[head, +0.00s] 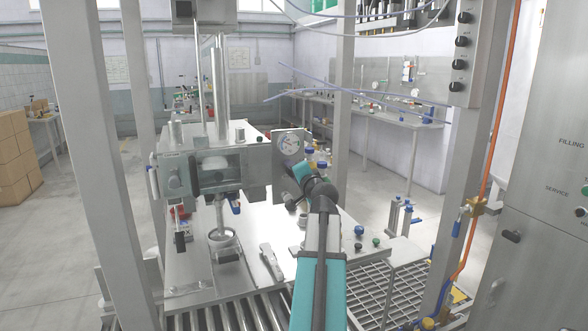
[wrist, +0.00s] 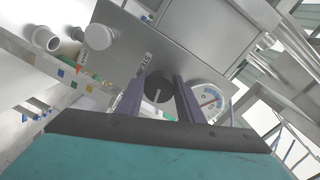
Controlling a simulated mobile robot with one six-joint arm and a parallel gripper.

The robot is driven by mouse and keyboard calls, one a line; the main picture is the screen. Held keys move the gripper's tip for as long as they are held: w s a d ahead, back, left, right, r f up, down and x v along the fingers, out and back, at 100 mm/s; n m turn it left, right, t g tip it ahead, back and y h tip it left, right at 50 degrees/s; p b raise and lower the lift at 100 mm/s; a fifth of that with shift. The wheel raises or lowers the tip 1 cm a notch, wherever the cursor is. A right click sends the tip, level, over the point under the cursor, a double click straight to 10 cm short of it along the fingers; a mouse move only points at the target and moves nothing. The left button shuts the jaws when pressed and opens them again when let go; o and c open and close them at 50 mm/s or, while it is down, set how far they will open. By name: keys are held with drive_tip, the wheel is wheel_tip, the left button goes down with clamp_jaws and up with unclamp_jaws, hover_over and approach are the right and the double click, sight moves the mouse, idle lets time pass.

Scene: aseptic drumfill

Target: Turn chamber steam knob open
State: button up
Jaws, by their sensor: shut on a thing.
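The chamber steam knob (wrist: 158,90) is a dark round knob with a light pointer line, on a grey panel (wrist: 200,58) beside a small label. In the wrist view the two fingers of my gripper (wrist: 160,86) stand on either side of it, and the gripper is shut on it. The pointer line runs roughly along the fingers. In the head view my gripper (head: 291,170) is at the lower part of the gauge plate (head: 278,165) on the right side of the filling chamber. The knob itself is hidden there.
A round gauge (wrist: 208,102) sits close to the right finger; it also shows in the head view (head: 289,145). A pale round cap (wrist: 98,37) is at the panel's left. The chamber (head: 205,168) stands left of my gripper, and a steel post (head: 344,90) stands right.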

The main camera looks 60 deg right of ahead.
drive_tip(key=shift+s+d+f+m+p, duration=0.15)
drive_tip(key=shift+m+p, duration=0.1)
drive_tip(key=shift+m, duration=0.4)
drive_tip(key=shift+s+a+m+p, duration=0.1)
drive_tip(key=shift+m+p, duration=0.1)
drive_tip(key=shift+m, duration=0.45)
drive_tip(key=o, duration=1.1)
drive_tip(key=shift+d, duration=0.1)
drive_tip(key=shift+c, duration=0.2)
drive_tip(key=f+b+v, duration=0.1)
drive_tip(key=b+v, duration=0.4)
drive_tip(key=v, duration=0.8)
drive_tip(key=shift+s+a+r+b, duration=0.2)
drive_tip(key=shift+a+r+b, duration=0.1)
drive_tip(key=shift+r, duration=0.25)
